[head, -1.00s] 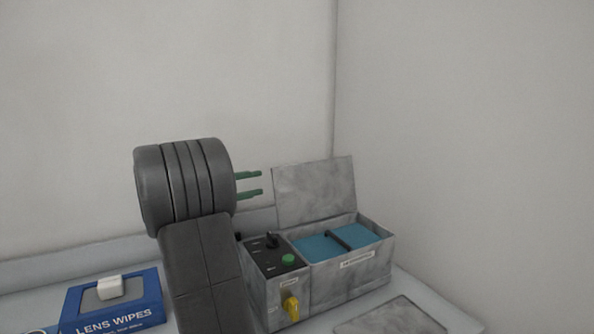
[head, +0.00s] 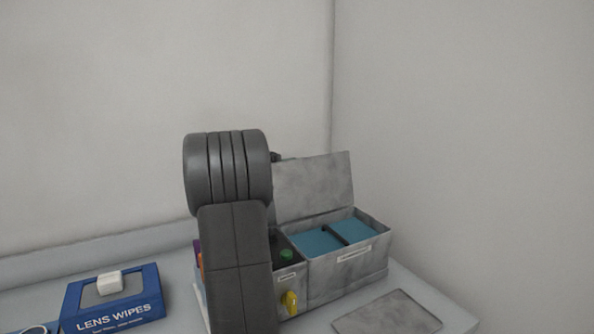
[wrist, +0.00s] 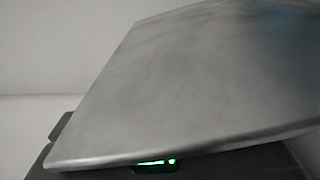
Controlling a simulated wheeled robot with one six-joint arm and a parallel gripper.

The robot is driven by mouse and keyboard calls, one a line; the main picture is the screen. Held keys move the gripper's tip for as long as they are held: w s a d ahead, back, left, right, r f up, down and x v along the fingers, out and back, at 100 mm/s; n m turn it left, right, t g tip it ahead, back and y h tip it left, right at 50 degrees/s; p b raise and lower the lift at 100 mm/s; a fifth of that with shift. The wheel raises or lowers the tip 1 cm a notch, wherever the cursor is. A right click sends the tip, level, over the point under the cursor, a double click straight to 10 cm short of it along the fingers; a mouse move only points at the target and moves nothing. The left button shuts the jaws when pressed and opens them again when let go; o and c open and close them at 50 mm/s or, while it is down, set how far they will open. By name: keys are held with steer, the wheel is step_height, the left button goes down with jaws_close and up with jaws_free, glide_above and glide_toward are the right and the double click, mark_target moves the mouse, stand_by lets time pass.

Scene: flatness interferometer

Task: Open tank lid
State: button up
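The tank (head: 346,272) is a grey box with a blue interior and a dark bar across it, at the right of the bench in the head view. Its grey lid (head: 313,184) stands raised at the tank's back edge, leaning slightly back. In the wrist view the lid (wrist: 190,80) fills most of the picture at close range. My gripper is beside the lid's left edge, mostly hidden behind my own arm in the head view. Bright green shows at the lid's lower edge in the wrist view, perhaps my gripper (wrist: 158,162); its fingers' spacing and contact are hidden.
A control panel with a green button (head: 286,254) and a yellow knob (head: 289,302) adjoins the tank's left side, partly behind my arm. A blue lens wipes box (head: 112,298) lies at the left. A flat grey plate (head: 388,313) lies in front of the tank. Walls stand close behind.

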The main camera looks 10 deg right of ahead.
steer(key=shift+c, duration=0.2)
jaws_close()
steer(key=shift+s+d+f+b, duration=0.1)
steer(key=shift+b, duration=0.25)
steer(key=shift+s+d+r+b, duration=0.2)
steer(key=shift+s+b, duration=0.4)
steer(key=shift+b, duration=0.25)
steer(key=shift+s+d+r+m+b, duration=0.15)
steer(key=shift+s+m+b, duration=0.15)
steer(key=shift+m+b, duration=0.35)
steer(key=shift+s+r, duration=0.1)
steer(key=shift+r, duration=0.1)
